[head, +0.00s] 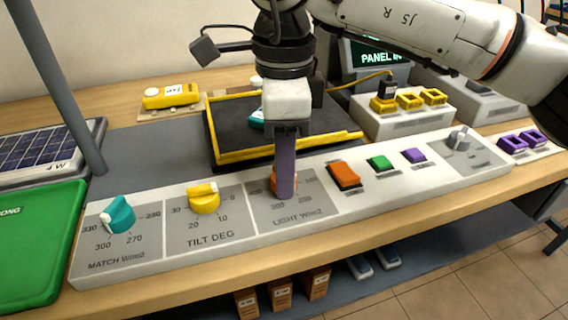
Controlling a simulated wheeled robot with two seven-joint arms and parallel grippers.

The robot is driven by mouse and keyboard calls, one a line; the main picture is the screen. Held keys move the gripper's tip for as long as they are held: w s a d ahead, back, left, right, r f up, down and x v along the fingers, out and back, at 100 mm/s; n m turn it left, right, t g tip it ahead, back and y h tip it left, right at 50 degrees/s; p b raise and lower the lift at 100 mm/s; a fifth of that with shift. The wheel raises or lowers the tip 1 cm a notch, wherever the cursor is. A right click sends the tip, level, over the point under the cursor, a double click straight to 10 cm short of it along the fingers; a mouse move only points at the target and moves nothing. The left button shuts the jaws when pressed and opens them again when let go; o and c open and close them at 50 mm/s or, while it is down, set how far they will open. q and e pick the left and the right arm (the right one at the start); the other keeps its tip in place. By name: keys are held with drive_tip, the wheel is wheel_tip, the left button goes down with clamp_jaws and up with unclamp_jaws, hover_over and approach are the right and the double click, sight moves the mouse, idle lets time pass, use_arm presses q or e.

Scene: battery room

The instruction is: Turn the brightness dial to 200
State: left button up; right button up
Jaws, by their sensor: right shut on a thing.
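The brightness dial is the orange knob (274,184) on the panel section marked LIGHT W/m2. My right gripper (286,192) comes down over it from above, with its fingers shut on the knob. The fingers hide most of the knob, its pointer and part of the scale, so I cannot tell its setting. The grey control panel (240,222) lies along the front of the table. My left gripper is not in view.
Left of the gripper are a yellow tilt dial (204,199) and a teal match dial (119,214). To the right are orange (344,175), green (380,162) and purple (414,155) buttons and a grey knob (460,139). A yellow-edged black tray (222,150) lies behind.

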drive_tip(key=shift+r, duration=0.1)
drive_tip(key=o, duration=1.1)
drive_tip(key=shift+c, duration=0.2)
wheel_tip(320, 180, up, 10)
drive_tip(key=p, duration=0.1)
drive_tip(key=shift+r+p, duration=0.15)
drive_tip(key=shift+p, duration=0.15)
